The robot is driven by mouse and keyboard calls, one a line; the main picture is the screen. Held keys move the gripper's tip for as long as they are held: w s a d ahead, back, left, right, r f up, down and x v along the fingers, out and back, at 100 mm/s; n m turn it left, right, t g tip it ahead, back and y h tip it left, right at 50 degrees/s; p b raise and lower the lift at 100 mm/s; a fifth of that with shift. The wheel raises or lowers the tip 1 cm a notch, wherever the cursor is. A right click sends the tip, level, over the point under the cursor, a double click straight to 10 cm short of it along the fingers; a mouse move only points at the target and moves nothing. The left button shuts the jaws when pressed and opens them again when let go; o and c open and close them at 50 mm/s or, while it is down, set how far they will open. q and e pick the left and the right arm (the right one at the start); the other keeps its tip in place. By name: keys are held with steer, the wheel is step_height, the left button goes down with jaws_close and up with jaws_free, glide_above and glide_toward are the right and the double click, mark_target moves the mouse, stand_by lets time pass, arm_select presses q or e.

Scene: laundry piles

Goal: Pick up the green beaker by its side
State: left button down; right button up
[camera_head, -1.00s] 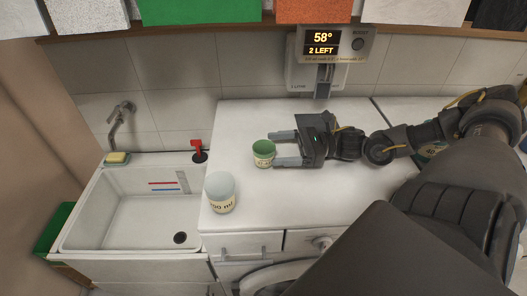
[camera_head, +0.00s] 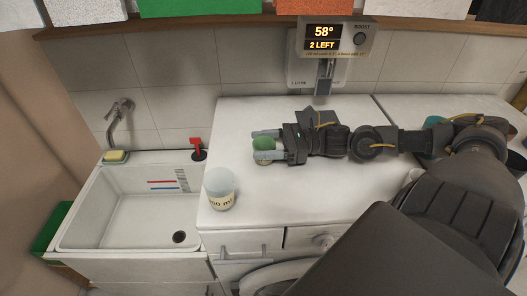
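The small green beaker (camera_head: 264,143) stands on the white counter top, right of the sink, with its green mouth facing up. My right gripper (camera_head: 265,144) reaches in from the right. One finger lies along the beaker's far side and the other across its near side, hiding much of its front. The fingers look shut on it, with no clear gap at either side. Whether its base touches the counter is hard to tell. My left gripper is not in view.
A larger pale labelled beaker (camera_head: 220,188) stands left and nearer, at the counter's left edge. A white sink (camera_head: 120,215) lies to the left, with a red-handled item (camera_head: 197,148) behind it. A dispenser with a display (camera_head: 325,45) hangs on the wall. The counter's near middle is clear.

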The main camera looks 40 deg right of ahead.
steer(key=c, duration=0.5)
steer(key=shift+c, duration=0.2)
steer(key=shift+r, duration=0.1)
steer(key=shift+r+b, duration=0.45)
steer(key=shift+r, duration=0.05)
step_height(320, 180, up, 2)
steer(key=shift+s+r+p, duration=0.15)
steer(key=shift+r+p, duration=0.05)
steer(key=shift+p, duration=0.15)
steer(key=s+r+p, duration=0.2)
steer(key=r+p, duration=0.1)
steer(key=shift+s+r+p, duration=0.25)
steer(key=shift+s+p, duration=0.05)
steer(key=shift+s, duration=0.1)
steer(key=s+r, duration=0.6)
steer(key=s, duration=0.5)
steer(key=shift+d, duration=0.2)
